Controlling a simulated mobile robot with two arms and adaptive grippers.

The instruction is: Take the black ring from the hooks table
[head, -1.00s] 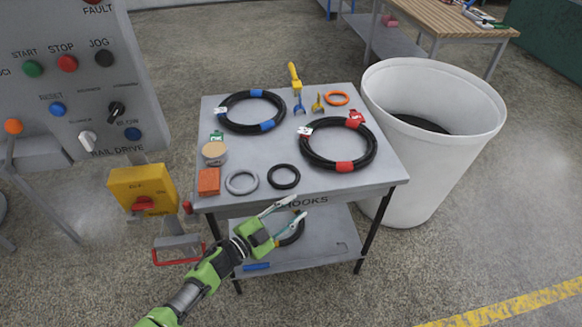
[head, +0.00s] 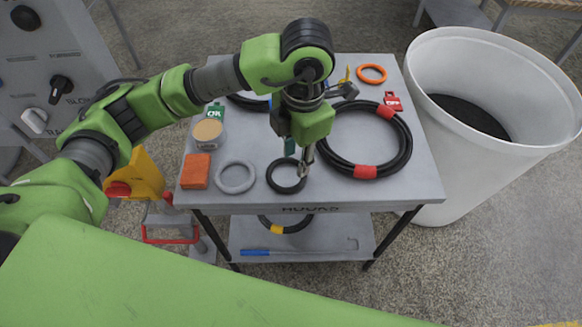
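The black ring (head: 284,190) lies flat near the front edge of the grey hooks table (head: 345,193), right of a grey ring (head: 221,183). My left gripper (head: 303,168) points down over the ring, its fingertips at the right part of the rim. The fingers are seen nearly edge-on, so I cannot tell their gap or whether they touch the ring. Part of the ring's right side is hidden behind them. My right gripper is out of view.
A coiled black hose with red bands (head: 365,171) lies close on the right. An orange block (head: 196,171) and a round tin (head: 208,134) are on the left. A large white bin (head: 470,70) stands beside the table. My arm hides much of the table's back left.

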